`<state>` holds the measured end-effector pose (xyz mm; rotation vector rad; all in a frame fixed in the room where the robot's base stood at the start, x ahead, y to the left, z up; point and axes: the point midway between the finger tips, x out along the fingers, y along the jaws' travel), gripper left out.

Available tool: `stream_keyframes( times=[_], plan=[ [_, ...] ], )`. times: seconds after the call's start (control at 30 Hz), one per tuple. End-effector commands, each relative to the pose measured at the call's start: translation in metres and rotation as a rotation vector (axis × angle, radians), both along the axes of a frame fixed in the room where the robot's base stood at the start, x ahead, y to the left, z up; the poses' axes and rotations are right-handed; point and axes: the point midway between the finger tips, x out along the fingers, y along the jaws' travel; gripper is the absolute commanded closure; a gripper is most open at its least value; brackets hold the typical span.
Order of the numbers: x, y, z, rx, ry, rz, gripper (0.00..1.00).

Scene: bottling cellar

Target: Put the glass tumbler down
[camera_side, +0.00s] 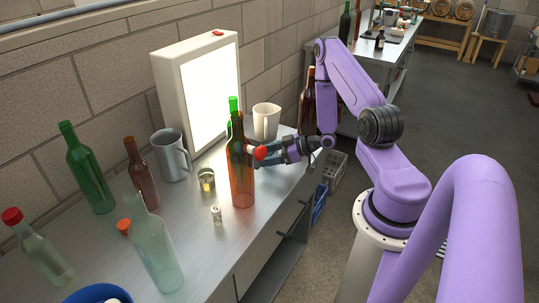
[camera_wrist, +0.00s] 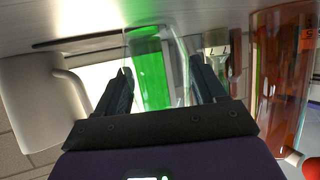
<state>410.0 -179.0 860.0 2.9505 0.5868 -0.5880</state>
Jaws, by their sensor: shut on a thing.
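The glass tumbler (camera_wrist: 178,62) is clear and shows between my gripper's two dark fingers in the wrist view. My gripper (camera_wrist: 163,84) is shut on it. The tumbler looks upright, with its base toward the bench top; I cannot tell whether it touches. A bright green shape (camera_wrist: 151,70) shows through and beside the glass. In the side view my gripper (camera_side: 270,153) reaches in from the right, over the bench and partly behind an amber bottle (camera_side: 241,175). The tumbler is not clearly visible there.
A white jug (camera_side: 266,121) stands behind my gripper, near the lit panel (camera_side: 214,95). The amber bottle (camera_wrist: 277,85) is close on the right in the wrist view. A gold tin (camera_side: 206,179), a cork-like piece (camera_side: 216,214) and a grey mug (camera_side: 170,155) stand further left.

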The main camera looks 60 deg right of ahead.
Motion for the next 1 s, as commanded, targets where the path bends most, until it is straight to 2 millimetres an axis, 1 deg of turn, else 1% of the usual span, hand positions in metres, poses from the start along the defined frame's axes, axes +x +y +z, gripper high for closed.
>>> stream_keyframes(
  times=[0.23, 0.37, 0.4, 0.43, 0.47, 0.73, 0.83, 0.93, 1.0],
  plan=[
    [0.0, 0.0, 0.0, -0.001, -0.001, -0.001, 0.63],
    [0.0, 0.0, -0.003, 0.0, -0.001, -0.001, 0.63],
    [0.0, 0.0, -0.003, -0.001, -0.001, -0.001, 0.17],
    [0.0, 0.0, -0.003, -0.001, -0.001, -0.001, 0.08],
    [0.0, 0.0, -0.003, -0.001, -0.001, -0.001, 0.05],
    [0.0, 0.0, -0.002, 0.0, 0.0, 0.0, 0.05],
    [0.0, 0.0, 0.001, 0.0, -0.001, 0.0, 0.05],
    [-0.009, -0.006, 0.005, -0.001, 0.0, -0.004, 0.05],
    [-0.019, -0.01, 0.009, 0.0, 0.0, -0.006, 0.05]
  ],
)
